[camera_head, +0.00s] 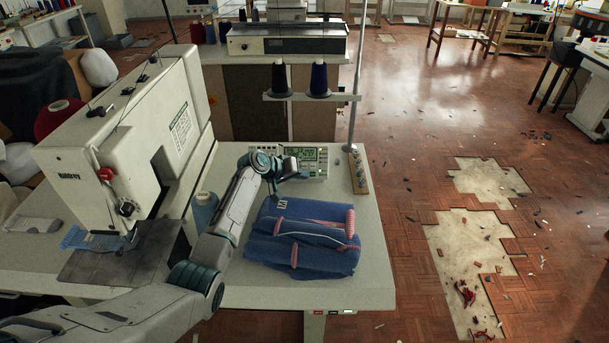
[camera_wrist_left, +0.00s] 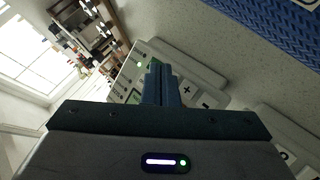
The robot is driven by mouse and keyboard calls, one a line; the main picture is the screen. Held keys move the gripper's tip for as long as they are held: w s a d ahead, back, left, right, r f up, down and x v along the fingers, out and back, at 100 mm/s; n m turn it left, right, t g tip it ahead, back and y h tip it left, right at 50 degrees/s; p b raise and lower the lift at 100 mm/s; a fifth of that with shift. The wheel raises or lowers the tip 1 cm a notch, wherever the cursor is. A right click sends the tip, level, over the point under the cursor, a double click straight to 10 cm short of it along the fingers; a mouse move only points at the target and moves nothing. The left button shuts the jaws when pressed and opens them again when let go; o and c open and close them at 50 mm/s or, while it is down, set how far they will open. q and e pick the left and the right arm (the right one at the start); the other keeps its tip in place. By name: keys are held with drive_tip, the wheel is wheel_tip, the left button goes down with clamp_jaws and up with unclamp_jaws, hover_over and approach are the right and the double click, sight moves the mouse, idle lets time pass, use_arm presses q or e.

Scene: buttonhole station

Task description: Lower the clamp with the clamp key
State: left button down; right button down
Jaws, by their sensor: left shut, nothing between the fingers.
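The control panel (camera_head: 312,165) with a lit green display sits on the white sewing table behind the blue cloth bundle. My left gripper (camera_head: 297,175) is at its front edge, fingers shut and empty. In the left wrist view the shut fingers (camera_wrist_left: 160,70) reach over the panel (camera_wrist_left: 207,82), hiding part of its face. Plus and minus marks show beside them. I cannot tell which key is the clamp key, or whether the fingertips touch the panel. The buttonhole machine (camera_head: 125,140) stands at left. Blue fabric (camera_head: 85,238) lies at its sewing area; the clamp's height is unclear.
A folded blue bundle with pink bands (camera_head: 305,250) lies on the table (camera_head: 350,290) in front of the panel. A thread stand pole (camera_head: 355,90) rises behind the panel's right side.

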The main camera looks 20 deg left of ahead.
use_arm(q)
drive_tip(key=shift+w+a+f+b, duration=0.1)
drive_tip(key=shift+w+f+b, duration=0.15)
drive_tip(key=shift+b, duration=0.2)
idle(0.3)
drive_tip(key=shift+r, duration=0.1)
drive_tip(key=shift+s+r+p, duration=0.15)
drive_tip(key=shift+r+p, duration=0.05)
drive_tip(key=shift+p, duration=0.3)
drive_tip(key=shift+s+d+r+p, duration=0.2)
drive_tip(key=shift+s+p, duration=0.25)
drive_tip(key=shift+p, duration=0.15)
drive_tip(key=shift+f, duration=0.1)
drive_tip(key=shift+s+r+p, duration=0.1)
drive_tip(key=shift+r+p, duration=0.1)
drive_tip(key=shift+p, duration=0.15)
drive_tip(key=s+r+p, duration=0.1)
drive_tip(key=p, duration=0.1)
drive_tip(key=s+d+r+p, duration=0.1)
drive_tip(key=s+p, duration=0.1)
drive_tip(key=shift+s+d+r+p, duration=0.1)
drive_tip(key=shift+s+p, duration=0.35)
drive_tip(key=shift+p, duration=0.35)
drive_tip(key=shift+s, duration=0.1)
